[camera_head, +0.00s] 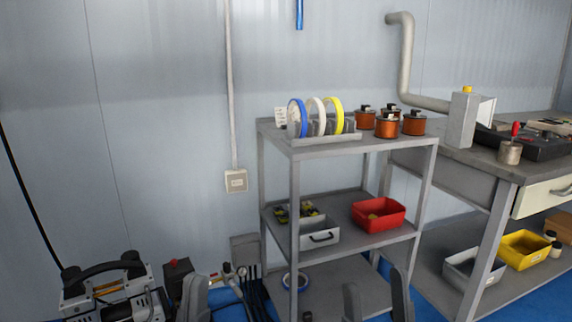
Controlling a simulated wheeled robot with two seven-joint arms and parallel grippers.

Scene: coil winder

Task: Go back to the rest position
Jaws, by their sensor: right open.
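My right gripper (376,282) shows at the bottom edge, right of centre. Its two grey fingers stand apart with nothing between them, in front of the shelf cart's lower shelf in the picture. My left gripper (194,296) shows at the bottom edge, left of centre. Only a grey finger shape is visible, and I cannot tell how far its jaws are apart. The rest of both arms lies below the picture.
A grey shelf cart (348,148) carries blue, white and yellow spools, copper coils, a red bin (378,214) and a grey bin. A workbench (480,160) stands right. A compressor (112,295) stands low left. The wall area at upper left is clear.

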